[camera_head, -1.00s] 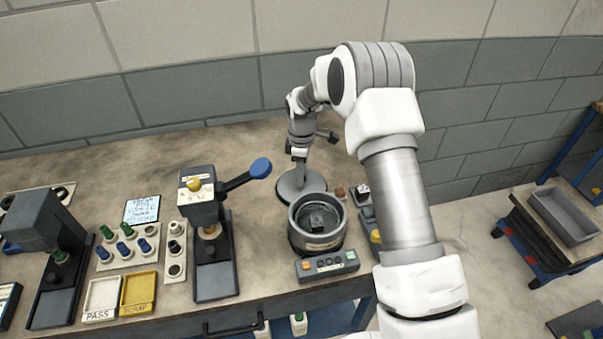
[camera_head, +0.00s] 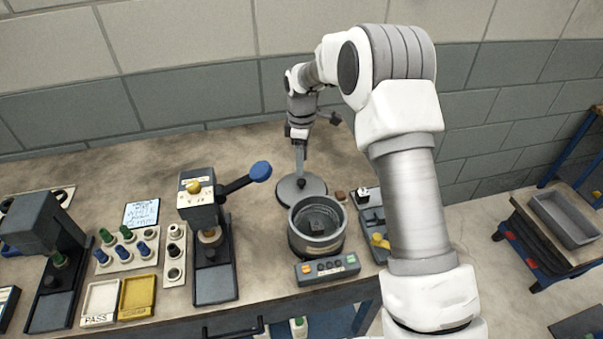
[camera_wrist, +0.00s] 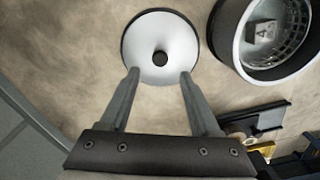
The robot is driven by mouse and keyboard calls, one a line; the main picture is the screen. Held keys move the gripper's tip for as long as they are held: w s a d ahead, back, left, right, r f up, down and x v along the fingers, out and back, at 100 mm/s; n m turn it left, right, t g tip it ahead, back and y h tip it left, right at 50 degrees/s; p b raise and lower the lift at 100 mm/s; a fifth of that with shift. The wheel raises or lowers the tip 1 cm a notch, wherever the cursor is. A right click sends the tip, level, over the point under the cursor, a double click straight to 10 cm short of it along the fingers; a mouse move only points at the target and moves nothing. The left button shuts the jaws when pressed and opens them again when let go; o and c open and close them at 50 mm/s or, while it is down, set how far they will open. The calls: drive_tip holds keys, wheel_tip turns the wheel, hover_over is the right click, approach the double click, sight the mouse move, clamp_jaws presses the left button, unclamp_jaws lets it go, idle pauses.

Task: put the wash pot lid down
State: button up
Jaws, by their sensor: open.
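The wash pot lid (camera_head: 291,192) is a round grey disc lying flat on the bench just behind the wash pot. In the wrist view the lid (camera_wrist: 146,52) is a pale disc with a dark rim and a dark knob at its centre. My gripper (camera_wrist: 159,74) is open, with its two fingertips apart over the near part of the lid and the knob beyond them. In the head view my gripper (camera_head: 300,172) is above the lid. The open wash pot (camera_head: 316,243) holds a basket with a grey block in it.
A control box (camera_head: 327,268) with coloured buttons stands in front of the pot. A dark tray with a yellow item (camera_head: 380,241) is to its right. A press with a blue-knobbed lever (camera_head: 236,182) stands to the left. The bench behind is clear.

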drive_tip(key=s+d+r+m+t, duration=0.1)
drive_tip(key=s+d+r+m, duration=0.3)
drive_tip(key=s+r, duration=0.55)
drive_tip(key=s+d+r+m+t, duration=0.2)
drive_tip(key=s+d+r+m, duration=0.3)
drive_tip(key=r, duration=0.8)
drive_tip(key=s+d+m+t, duration=0.2)
drive_tip(key=s+m, duration=0.4)
drive_tip(key=s, duration=1.3)
drive_tip(key=shift+s+d+m+t, duration=0.3)
drive_tip(key=shift+s+d+m, duration=0.05)
drive_tip(key=shift+d+m, duration=0.1)
drive_tip(key=shift+a, duration=0.15)
